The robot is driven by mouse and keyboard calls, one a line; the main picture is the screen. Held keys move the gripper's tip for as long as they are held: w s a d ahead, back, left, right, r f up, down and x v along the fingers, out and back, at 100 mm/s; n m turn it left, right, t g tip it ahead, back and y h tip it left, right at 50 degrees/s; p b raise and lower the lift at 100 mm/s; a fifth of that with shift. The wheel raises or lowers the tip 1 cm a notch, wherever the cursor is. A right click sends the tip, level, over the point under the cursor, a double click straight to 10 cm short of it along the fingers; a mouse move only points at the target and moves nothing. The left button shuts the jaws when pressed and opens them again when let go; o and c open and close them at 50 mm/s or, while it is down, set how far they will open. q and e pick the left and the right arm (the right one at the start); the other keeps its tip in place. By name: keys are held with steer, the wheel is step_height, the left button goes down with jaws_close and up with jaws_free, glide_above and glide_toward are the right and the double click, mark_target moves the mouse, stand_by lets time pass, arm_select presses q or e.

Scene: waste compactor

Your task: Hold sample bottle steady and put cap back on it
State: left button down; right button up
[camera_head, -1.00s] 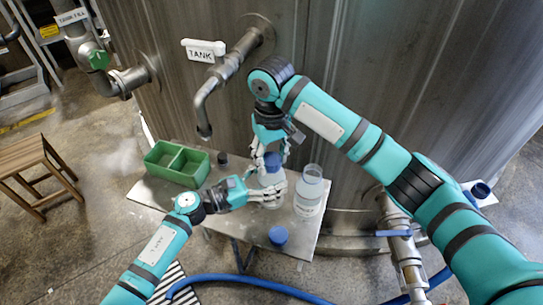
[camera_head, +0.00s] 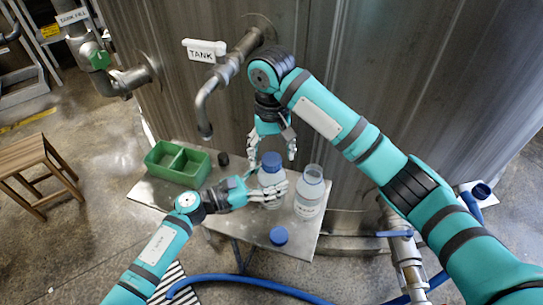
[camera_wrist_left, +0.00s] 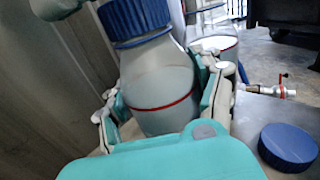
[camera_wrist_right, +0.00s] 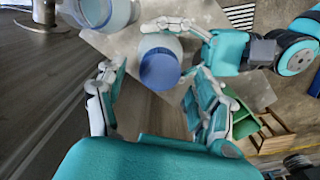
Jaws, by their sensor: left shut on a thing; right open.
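The sample bottle (camera_head: 271,180) stands on the table with a blue cap (camera_head: 271,160) on its mouth. The cap looks level in the left wrist view (camera_wrist_left: 136,18); whether it is screwed tight cannot be told. My left gripper (camera_head: 276,191) is shut around the bottle's body, its fingers on both sides in the left wrist view (camera_wrist_left: 165,95). My right gripper (camera_head: 273,148) is open and empty just above the cap. In the right wrist view the cap (camera_wrist_right: 159,70) shows between its spread fingers, apart from them.
A second bottle (camera_head: 309,194) stands open to the right. A loose blue cap (camera_head: 278,236) lies near the table's front edge. A green two-part tray (camera_head: 178,162) and a small dark object (camera_head: 223,159) are at the left. A bent tank pipe (camera_head: 203,108) hangs over the table (camera_head: 165,195).

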step_height(320, 180, up, 10)
stand_by(0.3)
arm_select(q)
steer(key=shift+c, duration=0.5)
jaws_free()
steer(key=v, duration=1.2)
